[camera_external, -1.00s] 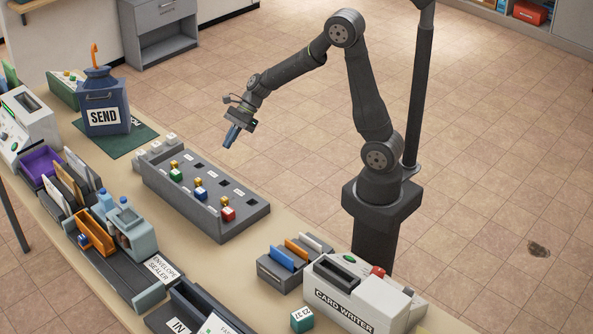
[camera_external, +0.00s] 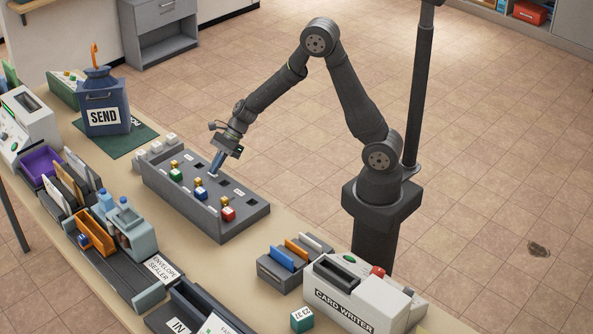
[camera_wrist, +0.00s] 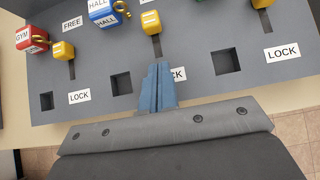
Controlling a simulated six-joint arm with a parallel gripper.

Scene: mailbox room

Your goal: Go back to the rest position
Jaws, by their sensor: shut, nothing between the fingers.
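My gripper (camera_external: 216,163) is shut with nothing between its blue fingers. In the external view it hangs over the far side of the grey lock tray (camera_external: 180,190), fingers pointing down. In the wrist view the shut fingers (camera_wrist: 157,88) are over the row of square holes by the LOCK labels, and they partly cover one label. I cannot tell whether the fingertips touch the tray. The arm is bent, with its elbow high.
The tray holds green (camera_external: 176,175), blue (camera_external: 201,192) and red (camera_external: 228,213) blocks and yellow pieces. The SEND bag (camera_external: 103,103), envelope sealer (camera_external: 133,232), card holder (camera_external: 293,260) and CARD WRITER (camera_external: 352,296) stand around it. Space above the tray is free.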

